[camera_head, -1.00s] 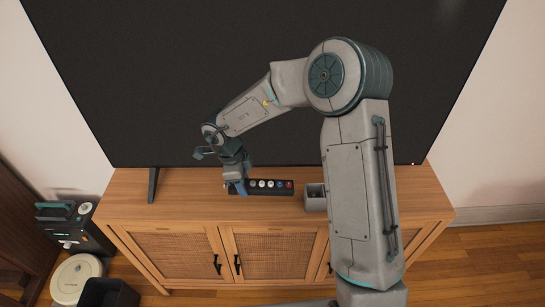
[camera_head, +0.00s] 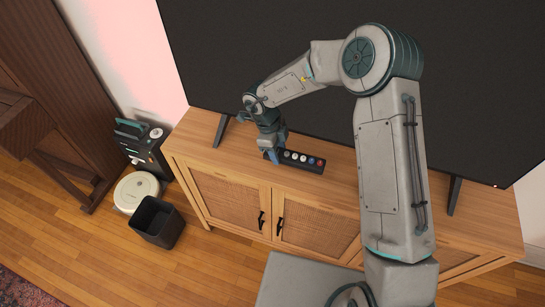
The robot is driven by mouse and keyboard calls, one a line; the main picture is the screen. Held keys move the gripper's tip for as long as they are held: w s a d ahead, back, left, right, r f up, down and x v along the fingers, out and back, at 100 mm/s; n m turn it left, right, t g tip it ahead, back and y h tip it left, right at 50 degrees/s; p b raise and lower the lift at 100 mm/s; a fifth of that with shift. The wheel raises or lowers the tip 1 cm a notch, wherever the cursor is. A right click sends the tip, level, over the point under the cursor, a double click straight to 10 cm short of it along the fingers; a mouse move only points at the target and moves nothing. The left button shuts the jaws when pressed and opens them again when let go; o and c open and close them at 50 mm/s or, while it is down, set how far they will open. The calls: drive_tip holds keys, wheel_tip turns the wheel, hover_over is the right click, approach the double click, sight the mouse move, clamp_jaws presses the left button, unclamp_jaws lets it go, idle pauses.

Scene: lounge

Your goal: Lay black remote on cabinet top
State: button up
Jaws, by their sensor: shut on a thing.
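The black remote (camera_head: 305,162), with a row of coloured round buttons, is at the wooden cabinet top (camera_head: 208,142) in front of the TV. My gripper (camera_head: 275,157) points down and is shut on the remote's left end. The remote lies roughly flat, with its right part sticking out to the right of the fingers. I cannot tell whether its underside touches the cabinet top or hangs just above it. The fingers hide its left end.
A large TV (camera_head: 300,60) stands on the cabinet behind my gripper. Bare cabinet top shows to the left. My arm covers part of its right side. A black bin (camera_head: 157,222), a round white device (camera_head: 135,191) and a dark box (camera_head: 150,148) stand on the floor at left.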

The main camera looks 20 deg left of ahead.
sight(271, 165)
drive_tip(key=shift+s+a+f, duration=0.1)
drive_tip(key=shift+a+f, duration=0.2)
drive_tip(key=shift+a, duration=0.2)
drive_tip(key=shift+s+a+f, duration=0.1)
drive_tip(key=shift+a+f, duration=0.15)
drive_tip(key=shift+a, duration=0.2)
drive_tip(key=shift+a+f, duration=0.1)
drive_tip(key=shift+f, duration=0.05)
drive_tip(key=shift+a+p+x, duration=0.2)
drive_tip(key=shift+p+x, duration=0.1)
drive_tip(key=shift+x, duration=0.6)
drive_tip(key=shift+a+p+x, duration=0.25)
drive_tip(key=shift+x, duration=0.7)
drive_tip(key=shift+w+d+f, duration=0.1)
drive_tip(key=shift+f, duration=0.05)
drive_tip(key=o, duration=1)
drive_tip(key=b+v, duration=0.1)
drive_tip(key=v, duration=1.1)
